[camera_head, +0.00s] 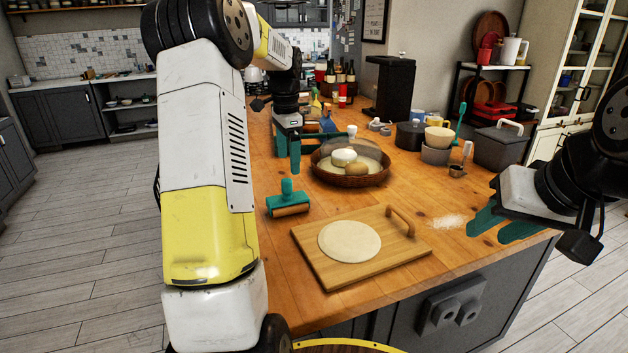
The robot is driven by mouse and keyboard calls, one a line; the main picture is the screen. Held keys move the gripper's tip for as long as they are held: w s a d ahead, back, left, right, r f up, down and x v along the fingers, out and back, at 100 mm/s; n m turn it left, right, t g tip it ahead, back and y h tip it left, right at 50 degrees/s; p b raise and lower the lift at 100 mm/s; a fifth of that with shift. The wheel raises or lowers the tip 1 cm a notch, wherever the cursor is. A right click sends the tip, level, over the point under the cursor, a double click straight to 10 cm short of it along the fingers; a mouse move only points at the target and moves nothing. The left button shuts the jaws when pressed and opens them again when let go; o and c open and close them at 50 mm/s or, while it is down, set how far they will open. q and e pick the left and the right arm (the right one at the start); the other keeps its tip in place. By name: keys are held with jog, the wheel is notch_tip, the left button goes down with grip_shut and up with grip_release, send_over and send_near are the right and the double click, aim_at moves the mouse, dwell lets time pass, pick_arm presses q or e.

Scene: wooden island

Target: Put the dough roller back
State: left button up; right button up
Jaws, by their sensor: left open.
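The dough roller (288,206), a wooden cylinder with a teal frame and upright handle, lies on the wooden island (285,255), left of the cutting board. My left gripper (289,160) has teal fingers and is open. It is beyond the roller, at the left side of the wicker basket, and appears empty and apart from the roller. My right gripper (503,226) is at the right edge of the island, far from the roller. Its two teal fingers are spread with nothing between them.
A cutting board (400,256) with flat round dough (349,241) lies in front. The wicker basket (350,178) holds dough balls under a clear cover. Flour (448,221) is spilled to the right. Pots, bowls and cups stand behind. Bottles (340,78) stand at the far end.

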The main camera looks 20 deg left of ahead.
pick_arm(q)
jog(key=s+d+r+n+t, duration=0.2)
jog(key=s+d+r, duration=0.25)
jog(key=s, duration=0.25)
jog(key=s+d+r+n+t, duration=0.1)
jog(key=s+d+r+n, duration=0.1)
jog(key=s+d+r, duration=0.45)
jog(key=s+d+f+n+t+h, duration=0.1)
jog(key=s+d+f+n, duration=0.1)
jog(key=s, duration=0.5)
jog(key=s+d+f+n+t+h, duration=0.1)
jog(key=s+d+f+n, duration=0.1)
jog(key=s, duration=0.6)
jog(key=shift+s+f+n+t, duration=0.25)
jog(key=shift+f+n+t, duration=0.15)
jog(key=shift+n, duration=0.3)
